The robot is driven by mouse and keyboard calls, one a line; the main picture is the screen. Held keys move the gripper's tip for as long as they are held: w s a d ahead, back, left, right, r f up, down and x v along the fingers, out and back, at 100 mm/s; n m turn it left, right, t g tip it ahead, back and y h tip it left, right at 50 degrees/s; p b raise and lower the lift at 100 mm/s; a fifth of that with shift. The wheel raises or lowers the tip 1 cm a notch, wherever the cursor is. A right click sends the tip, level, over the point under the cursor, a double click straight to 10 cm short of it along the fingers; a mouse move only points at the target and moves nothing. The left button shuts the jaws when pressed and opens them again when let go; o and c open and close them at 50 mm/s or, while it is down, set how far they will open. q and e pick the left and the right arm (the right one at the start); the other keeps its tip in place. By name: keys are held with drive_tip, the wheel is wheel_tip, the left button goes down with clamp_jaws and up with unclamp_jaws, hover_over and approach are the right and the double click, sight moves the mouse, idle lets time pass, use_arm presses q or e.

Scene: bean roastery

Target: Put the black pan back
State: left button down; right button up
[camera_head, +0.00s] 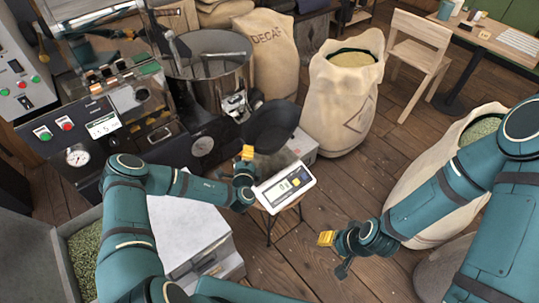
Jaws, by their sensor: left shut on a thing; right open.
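The black pan (270,126) is near the middle of the view, in front of the roaster and beside the sacks. My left gripper (247,154), with a yellow fingertip showing, is shut at the pan's near side and holds it. The exact grip on the pan is partly hidden by the gripper and wrist. The pan appears to be above the white scale (268,194), just behind it. My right gripper (327,239) is open and empty over the wooden floor, to the right of the scale.
The scale sits on a small stool (270,228). The roaster (125,105) with its drum stands at left. An open sack of beans (340,110) stands behind, and another (412,193) is at right under my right arm. A white cabinet (185,225) is front left. Floor between is clear.

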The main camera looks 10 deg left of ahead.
use_arm(q)
wheel_tip(320, 180, down, 13)
drive_tip(key=b, duration=0.2)
drive_tip(key=shift+w+a+y, duration=0.3)
drive_tip(key=shift+w+a, duration=0.1)
drive_tip(key=c, duration=0.8)
unclamp_jaws()
drive_tip(key=shift+c, duration=0.2)
